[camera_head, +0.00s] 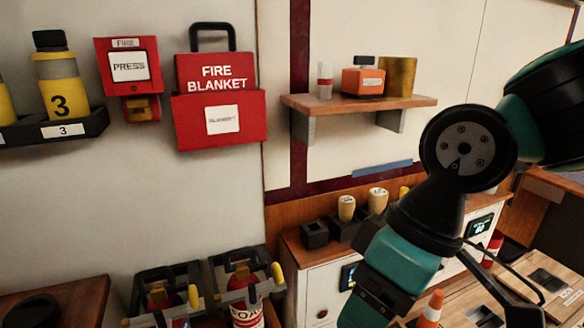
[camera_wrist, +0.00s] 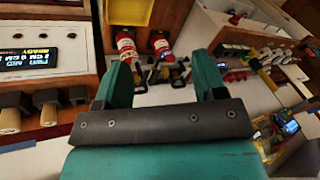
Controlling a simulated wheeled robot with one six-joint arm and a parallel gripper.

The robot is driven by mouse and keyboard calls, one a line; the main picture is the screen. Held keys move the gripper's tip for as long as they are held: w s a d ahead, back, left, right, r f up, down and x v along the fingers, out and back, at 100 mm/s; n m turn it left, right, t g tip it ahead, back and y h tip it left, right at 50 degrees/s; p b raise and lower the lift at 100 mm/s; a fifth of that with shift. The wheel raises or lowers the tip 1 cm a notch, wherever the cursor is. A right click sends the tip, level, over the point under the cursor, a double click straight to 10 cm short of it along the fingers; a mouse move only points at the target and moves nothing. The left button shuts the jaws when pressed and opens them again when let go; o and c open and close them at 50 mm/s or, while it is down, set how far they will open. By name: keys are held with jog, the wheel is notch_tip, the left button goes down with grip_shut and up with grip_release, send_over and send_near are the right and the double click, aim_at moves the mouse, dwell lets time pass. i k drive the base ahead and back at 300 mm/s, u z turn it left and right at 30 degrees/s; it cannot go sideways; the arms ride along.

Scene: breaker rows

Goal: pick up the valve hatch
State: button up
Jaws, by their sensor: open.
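I cannot make out the valve hatch for certain in either view. Light wood panels (camera_head: 503,268) with dark square insets lie at the lower right of the head view, and I cannot tell whether one of them is the hatch. My gripper (camera_wrist: 160,82) shows in the wrist view with its two teal fingers wide apart and nothing held between them.
A shelf (camera_head: 360,101) holds a small orange box (camera_head: 363,82) and a gold cup (camera_head: 399,77). A red fire blanket box (camera_head: 220,120) hangs on the wall. Fire extinguishers (camera_wrist: 126,48) stand beyond my fingers. An orange cone (camera_head: 431,312) stands at the lower right.

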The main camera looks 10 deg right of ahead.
aim_at(562, 290)
jog(key=z, duration=0.05)
jog(key=k, duration=0.5)
jog(key=z, duration=1.05)
jog(key=i, duration=0.2)
jog(key=z, duration=1.5)
jog(key=k, duration=1.2)
jog(key=z, duration=1.1)
jog(key=i, duration=0.6)
jog(key=u, duration=0.4)
jog(key=i, duration=2.15)
jog(key=u, duration=0.9)
jog(key=i, duration=1.25)
jog(key=u, duration=0.8)
